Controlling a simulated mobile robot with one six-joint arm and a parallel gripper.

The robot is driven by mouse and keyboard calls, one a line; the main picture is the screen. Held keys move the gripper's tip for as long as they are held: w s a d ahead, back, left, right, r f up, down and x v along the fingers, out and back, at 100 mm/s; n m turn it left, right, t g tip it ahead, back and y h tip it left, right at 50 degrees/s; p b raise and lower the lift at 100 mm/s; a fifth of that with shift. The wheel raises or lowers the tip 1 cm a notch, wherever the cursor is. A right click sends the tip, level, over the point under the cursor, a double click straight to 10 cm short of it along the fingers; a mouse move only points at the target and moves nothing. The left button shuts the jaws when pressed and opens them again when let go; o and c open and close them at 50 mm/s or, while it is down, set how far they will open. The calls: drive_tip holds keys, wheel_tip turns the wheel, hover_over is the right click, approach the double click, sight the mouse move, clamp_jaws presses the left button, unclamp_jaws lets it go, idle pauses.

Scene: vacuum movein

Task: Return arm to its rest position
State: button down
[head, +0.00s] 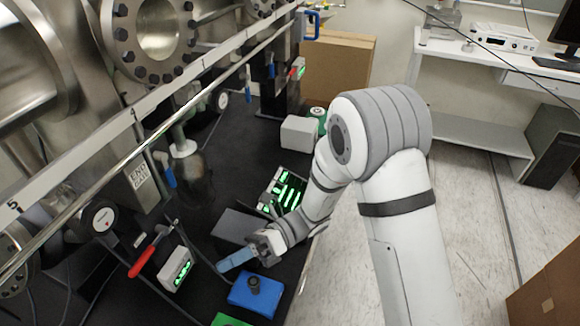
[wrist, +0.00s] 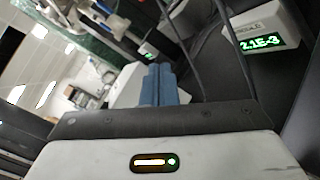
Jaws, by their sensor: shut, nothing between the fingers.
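My arm reaches over the black bench (head: 228,160) in the head view, bent at the elbow. My gripper (head: 224,266) is low over the bench, pointing left, between a red-handled tool and a blue box. Its blue fingers are together with nothing held. In the wrist view my gripper (wrist: 165,84) shows its two blue fingers side by side, closed and empty.
A blue box (head: 255,295) with a dark knob sits just below my gripper. A gauge display (head: 175,268) with green digits and a red handle (head: 143,263) are to its left. Green-lit modules (head: 284,190) lie behind. Steel chambers and a rail (head: 150,130) line the left. Open floor (head: 480,220) is on the right.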

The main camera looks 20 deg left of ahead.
drive_tip(key=w+d+r+n+t+h, duration=0.2)
drive_tip(key=d+r+n+t+h, duration=0.1)
drive_tip(key=d, duration=1)
drive_tip(key=w+d+r+n+t+h, duration=0.2)
drive_tip(key=d+r+n+t+h, duration=0.2)
drive_tip(key=d+n+t, duration=0.4)
drive_tip(key=w+d+r+n+t+h, duration=0.3)
drive_tip(key=d+t, duration=0.4)
drive_tip(key=d, duration=1.1)
drive_tip(key=shift+d+r+n, duration=0.2)
drive_tip(key=shift+r+n, duration=0.65)
drive_tip(key=shift+n, duration=0.35)
